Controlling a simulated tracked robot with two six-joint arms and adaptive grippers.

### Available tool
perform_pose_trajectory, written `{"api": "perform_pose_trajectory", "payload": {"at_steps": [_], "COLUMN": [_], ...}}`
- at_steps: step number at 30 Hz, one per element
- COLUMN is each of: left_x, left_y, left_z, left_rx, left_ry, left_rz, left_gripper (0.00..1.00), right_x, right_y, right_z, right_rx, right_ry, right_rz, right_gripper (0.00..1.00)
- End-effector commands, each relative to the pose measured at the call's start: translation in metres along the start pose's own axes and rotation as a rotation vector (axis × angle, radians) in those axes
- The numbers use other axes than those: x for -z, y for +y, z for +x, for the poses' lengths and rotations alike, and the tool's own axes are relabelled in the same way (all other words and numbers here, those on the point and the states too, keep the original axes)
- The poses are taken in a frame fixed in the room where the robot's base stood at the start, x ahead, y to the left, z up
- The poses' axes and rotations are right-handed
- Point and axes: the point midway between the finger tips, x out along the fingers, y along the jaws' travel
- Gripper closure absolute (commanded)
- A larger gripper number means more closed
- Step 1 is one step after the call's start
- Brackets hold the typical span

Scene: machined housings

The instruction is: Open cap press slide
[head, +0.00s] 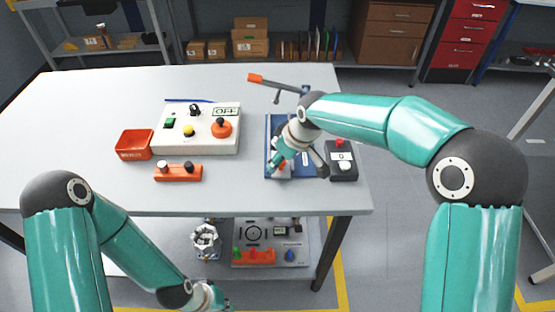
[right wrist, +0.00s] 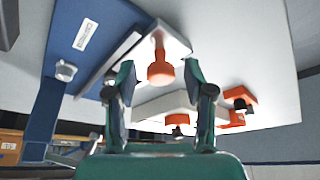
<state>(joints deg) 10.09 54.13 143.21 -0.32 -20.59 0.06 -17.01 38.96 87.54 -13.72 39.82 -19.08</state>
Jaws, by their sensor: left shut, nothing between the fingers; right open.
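The cap press (head: 271,122) has a blue base near the table's right end, with a lever with an orange grip (head: 256,78) at its back. My right arm hides much of it. In the right wrist view its blue plate (right wrist: 110,15) carries a white label, and an orange knob (right wrist: 160,72) sticks out of a pale block. My right gripper (right wrist: 160,78) is open, its fingers on either side of the knob in the picture; I cannot tell whether they touch it. My left gripper (head: 222,302) is shut and empty, low at the front, away from the press.
A black box (head: 343,174) with red and white buttons stands right of the press. Left of it are a white control box (head: 205,146), a red bin (head: 133,146) and an orange block (head: 178,174). The table's left part is clear. A panel (head: 300,255) lies underneath.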

Motion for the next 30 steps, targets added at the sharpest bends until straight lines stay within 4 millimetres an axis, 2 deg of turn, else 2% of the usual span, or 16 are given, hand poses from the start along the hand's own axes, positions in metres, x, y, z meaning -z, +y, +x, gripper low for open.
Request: {"api": "perform_pose_trajectory", "payload": {"at_steps": [5, 12, 18, 22, 30], "left_x": [0.0, 0.0, 0.0, 0.0, 0.0], "left_y": [0.0, 0.0, 0.0, 0.0, 0.0], "left_z": [0.0, 0.0, 0.0, 0.0, 0.001], "left_rx": [0.0, 0.0, 0.0, 0.0, 0.0], "left_ry": [0.0, 0.0, 0.0, 0.0, -0.001], "left_rz": [0.0, 0.0, 0.0, 0.0, 0.0], "left_gripper": [1.0, 1.0, 1.0, 1.0, 1.0], "right_x": [0.001, 0.002, 0.001, 0.001, 0.001], "right_y": [0.001, 0.0, 0.0, 0.0, 0.0], "right_z": [-0.027, -0.076, -0.104, -0.111, -0.113], "right_rx": [-0.002, -0.002, 0.0, 0.001, 0.001], "right_ry": [0.004, 0.006, 0.003, 0.002, 0.001], "right_rz": [0.0, -0.002, -0.002, -0.001, -0.002], "right_gripper": [0.47, 0.47, 0.47, 0.47, 0.47]}}
